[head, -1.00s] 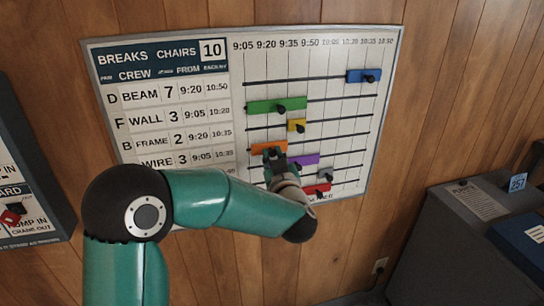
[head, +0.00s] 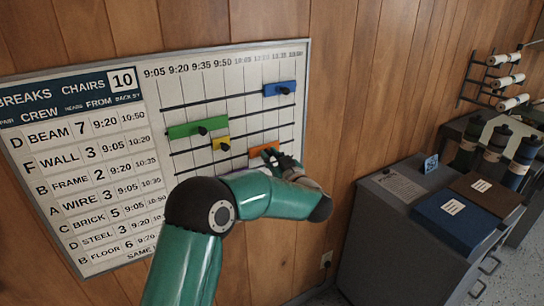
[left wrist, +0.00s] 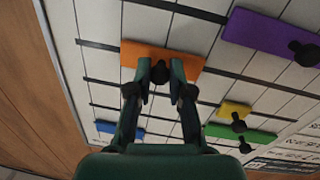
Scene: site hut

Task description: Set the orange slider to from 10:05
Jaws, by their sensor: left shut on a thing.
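The orange slider (head: 262,150) is on a horizontal track of the wall chart (head: 240,107), toward its right side. Its left end appears roughly below the 10:05 heading, though the angle makes this hard to judge. In the left wrist view the orange slider (left wrist: 132,53) has a dark round knob between my fingertips. My left gripper (head: 274,158) is shut on this knob; it also shows in the left wrist view (left wrist: 160,78). My arm hides the lower tracks in the head view. My right gripper is not in view.
The blue slider (head: 279,89), green slider (head: 197,128) and yellow slider (head: 221,143) are on higher tracks. The purple slider (left wrist: 270,36) shows in the left wrist view. A grey cabinet (head: 345,235) stands to the right, with binders on top.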

